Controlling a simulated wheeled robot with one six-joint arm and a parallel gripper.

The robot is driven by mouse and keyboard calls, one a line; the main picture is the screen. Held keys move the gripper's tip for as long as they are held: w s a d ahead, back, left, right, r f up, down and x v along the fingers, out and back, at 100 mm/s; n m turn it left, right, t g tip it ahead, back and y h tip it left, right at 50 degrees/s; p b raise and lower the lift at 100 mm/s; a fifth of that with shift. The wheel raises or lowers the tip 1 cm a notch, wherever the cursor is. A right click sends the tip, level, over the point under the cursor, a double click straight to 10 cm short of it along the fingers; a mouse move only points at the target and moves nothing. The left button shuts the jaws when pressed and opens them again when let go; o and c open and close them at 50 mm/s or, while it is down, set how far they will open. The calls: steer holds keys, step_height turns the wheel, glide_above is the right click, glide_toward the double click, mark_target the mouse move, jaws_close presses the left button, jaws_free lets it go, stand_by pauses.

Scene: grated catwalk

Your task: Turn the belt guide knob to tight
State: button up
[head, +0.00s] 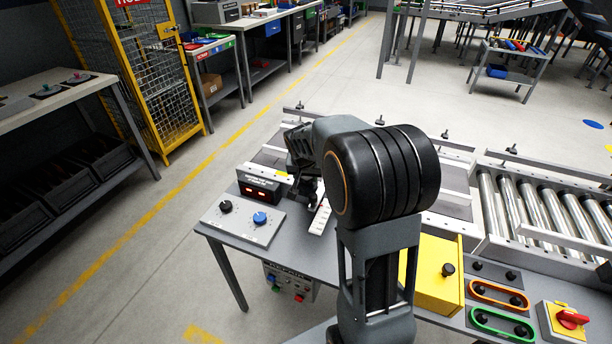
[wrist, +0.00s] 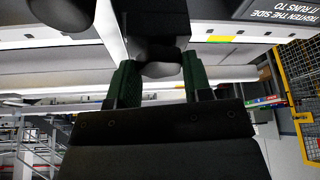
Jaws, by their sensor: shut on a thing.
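In the wrist view a rounded dark and grey knob (wrist: 160,70), which looks like the belt guide knob, sits between the two green-padded fingers of my gripper (wrist: 160,64). The fingers are shut on its sides. In the head view my gripper (head: 304,180) reaches down at the near end of the belt conveyor, just right of a black display box (head: 258,187) with red lit digits. The knob is hidden there behind my arm. Its pointer and any tight mark cannot be made out. A sign (wrist: 275,10) about tightening the side shows at the wrist view's upper right.
A plate (head: 240,226) with a black knob (head: 226,206) and a blue knob (head: 260,218) lies left of my gripper. A yellow box (head: 433,275) and a red switch (head: 572,318) are on the right. A roller conveyor (head: 545,205) stands behind them. Floor on the left is clear.

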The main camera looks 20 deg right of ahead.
stand_by(0.3)
steer(key=o, duration=0.9)
steer(key=p+v, duration=0.1)
steer(key=v, duration=1.3)
steer(key=shift+d, duration=0.1)
steer(key=shift+f, duration=0.1)
steer(key=shift+s+a+r+n+y+p, duration=0.4)
steer(key=shift+s+a+n+p, duration=0.9)
steer(key=shift+s, duration=1.5)
steer(key=shift+s+a+r+n+y+p, duration=0.35)
steer(key=shift+s+a+n+p, duration=0.9)
steer(key=shift+s, duration=1.55)
steer(key=shift+s+a+r+n+y+p, duration=0.25)
steer(key=shift+s+a+n+y+p, duration=0.45)
steer(key=shift+s+a+p, duration=1.55)
